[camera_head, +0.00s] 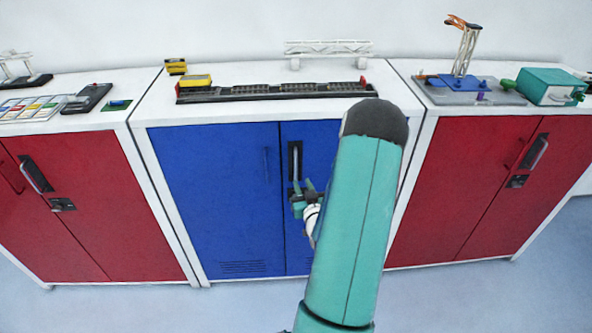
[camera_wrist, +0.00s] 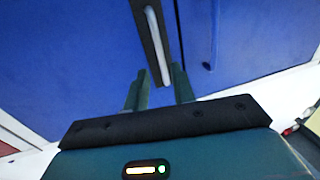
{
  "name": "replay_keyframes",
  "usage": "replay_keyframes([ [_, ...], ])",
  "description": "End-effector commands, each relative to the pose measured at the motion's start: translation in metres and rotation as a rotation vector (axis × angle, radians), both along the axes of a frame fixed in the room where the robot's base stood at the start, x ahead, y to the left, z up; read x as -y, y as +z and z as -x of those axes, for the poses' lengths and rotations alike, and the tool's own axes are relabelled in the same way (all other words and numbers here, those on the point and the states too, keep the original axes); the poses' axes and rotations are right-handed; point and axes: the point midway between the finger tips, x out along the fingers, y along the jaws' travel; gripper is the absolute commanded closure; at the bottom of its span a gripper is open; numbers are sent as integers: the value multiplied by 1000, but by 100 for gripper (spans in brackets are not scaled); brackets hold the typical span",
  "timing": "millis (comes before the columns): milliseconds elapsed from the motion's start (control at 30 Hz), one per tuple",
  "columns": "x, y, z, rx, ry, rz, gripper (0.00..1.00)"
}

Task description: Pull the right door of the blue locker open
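The blue locker (camera_head: 215,200) stands in the middle with both doors shut. Its right door (camera_head: 318,150) carries a light bar handle (camera_head: 295,162) on a dark plate, beside the centre seam. My arm hides much of that door. My gripper (camera_head: 304,189) is at the lower part of the handle in the head view. In the wrist view, my gripper (camera_wrist: 158,88) has its two fingers apart, with the end of the handle (camera_wrist: 156,45) showing between or just beyond the fingertips. No grip on the bar shows.
Red lockers stand at the left (camera_head: 100,190) and right (camera_head: 470,180). A black rail model (camera_head: 275,91) and a white gantry (camera_head: 328,48) sit on the blue locker's top. The grey-blue floor in front (camera_head: 230,310) looks clear.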

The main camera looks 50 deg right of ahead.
Motion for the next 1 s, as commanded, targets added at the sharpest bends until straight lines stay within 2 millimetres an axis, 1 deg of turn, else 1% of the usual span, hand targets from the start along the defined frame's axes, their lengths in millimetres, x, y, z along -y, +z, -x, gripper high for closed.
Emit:
replay_keyframes([
  [33, 6, 0, -9, 2, 1, 1, 74],
  [200, 27, 0, -36, 1, 1, 1, 74],
  [400, 45, 0, -59, 1, 1, 1, 74],
  [533, 50, 0, -66, 0, 1, 0, 74],
  [800, 51, 0, -67, -1, 1, -1, 74],
  [867, 51, 0, -67, -1, 1, -1, 84],
  [933, 51, 0, -67, -1, 1, -1, 98],
  [1000, 51, 0, -67, -1, 1, -1, 100],
])
